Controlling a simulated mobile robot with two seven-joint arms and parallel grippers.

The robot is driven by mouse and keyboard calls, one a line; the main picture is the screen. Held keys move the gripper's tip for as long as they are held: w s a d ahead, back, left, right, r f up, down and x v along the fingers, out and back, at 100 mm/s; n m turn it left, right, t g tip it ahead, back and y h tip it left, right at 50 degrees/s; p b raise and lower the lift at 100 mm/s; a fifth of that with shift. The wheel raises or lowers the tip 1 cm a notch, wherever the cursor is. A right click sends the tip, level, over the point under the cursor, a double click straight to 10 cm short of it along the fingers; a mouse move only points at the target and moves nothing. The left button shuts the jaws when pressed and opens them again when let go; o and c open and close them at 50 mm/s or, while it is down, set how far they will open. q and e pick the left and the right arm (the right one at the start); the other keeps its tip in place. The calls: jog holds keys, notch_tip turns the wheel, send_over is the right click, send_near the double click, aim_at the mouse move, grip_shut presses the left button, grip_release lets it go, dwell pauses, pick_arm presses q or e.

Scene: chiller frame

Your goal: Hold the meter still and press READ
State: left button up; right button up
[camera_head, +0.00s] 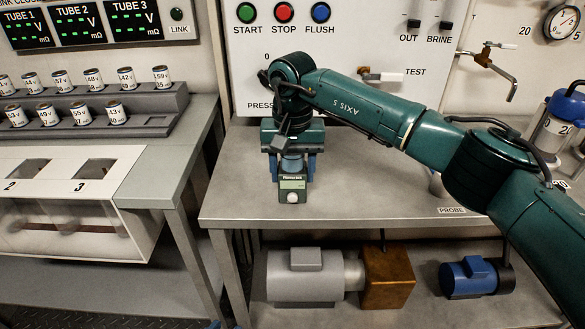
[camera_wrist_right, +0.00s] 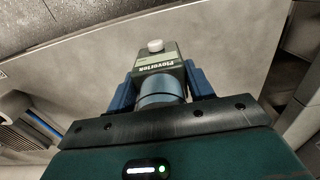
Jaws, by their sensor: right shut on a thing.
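The meter (camera_head: 293,184) is a small dark green handheld box with a pale display, at the front of the grey bench in the head view. A round white button (camera_head: 292,197) sits at its near end; no label on it is legible. My right gripper (camera_head: 293,165) is shut on the meter, with a blue finger on each side. In the right wrist view the meter (camera_wrist_right: 160,66) sits between the two blue fingers, its white button (camera_wrist_right: 155,46) at the far end and clear of them.
A white panel with START, STOP and FLUSH buttons (camera_head: 284,13) stands behind the bench (camera_head: 370,190). A rack (camera_head: 90,108) of labelled cans is at the left. A blue-topped device (camera_head: 566,105) stands at the right. The bench front beside the meter is bare.

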pick_arm(q)
jog(key=shift+s+f, duration=0.1)
jog(key=shift+f, duration=0.05)
grip_shut()
jog(key=shift+d, duration=0.1)
dwell(0.9)
